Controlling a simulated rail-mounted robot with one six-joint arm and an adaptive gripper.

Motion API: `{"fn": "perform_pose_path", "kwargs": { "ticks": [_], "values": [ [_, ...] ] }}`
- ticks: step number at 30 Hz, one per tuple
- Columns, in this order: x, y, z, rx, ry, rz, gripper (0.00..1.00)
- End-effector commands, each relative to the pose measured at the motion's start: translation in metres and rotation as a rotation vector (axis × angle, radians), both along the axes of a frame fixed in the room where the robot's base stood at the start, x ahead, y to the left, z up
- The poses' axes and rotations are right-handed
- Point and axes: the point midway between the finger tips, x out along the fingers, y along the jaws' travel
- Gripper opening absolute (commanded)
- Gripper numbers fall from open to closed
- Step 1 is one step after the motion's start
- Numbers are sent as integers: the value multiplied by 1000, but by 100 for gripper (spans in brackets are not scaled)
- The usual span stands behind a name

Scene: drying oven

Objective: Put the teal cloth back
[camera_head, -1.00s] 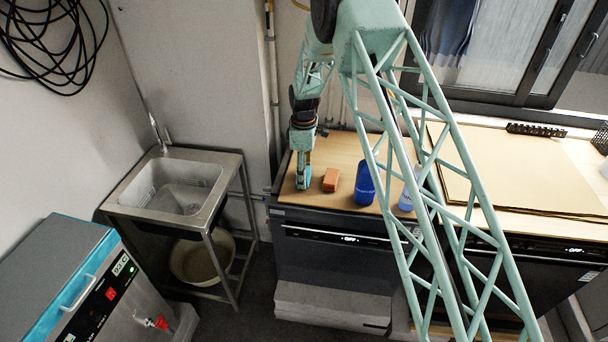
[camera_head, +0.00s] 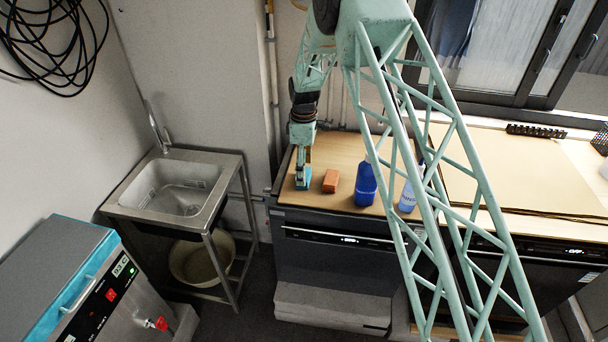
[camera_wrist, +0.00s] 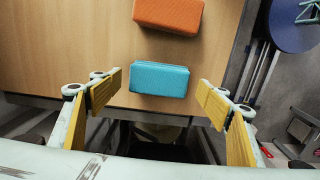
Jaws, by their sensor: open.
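The teal cloth (camera_wrist: 159,79) is a small folded block lying flat on the wooden counter near its edge in the wrist view. It also shows in the head view (camera_head: 303,181), partly hidden by my gripper. My gripper (camera_wrist: 158,92) is open, with its yellow-padded fingers apart on the left and right of the cloth's near side. The fingers do not touch the cloth. In the head view my gripper (camera_head: 301,176) points down over the counter's left end.
An orange block (camera_head: 331,180) lies just right of the cloth, and also shows in the wrist view (camera_wrist: 169,13). A sink (camera_head: 183,188) is left of the counter (camera_head: 342,152).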

Motion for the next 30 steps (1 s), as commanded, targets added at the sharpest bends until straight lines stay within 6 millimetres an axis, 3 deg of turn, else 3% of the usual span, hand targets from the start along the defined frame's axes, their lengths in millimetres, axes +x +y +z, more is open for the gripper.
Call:
{"fn": "perform_pose_path", "kwargs": {
  "ticks": [16, 30],
  "values": [
    [0, 0, 76, 1, -1, 0, 70],
    [0, 0, 93, 0, 1, 0, 70]
  ]
}}
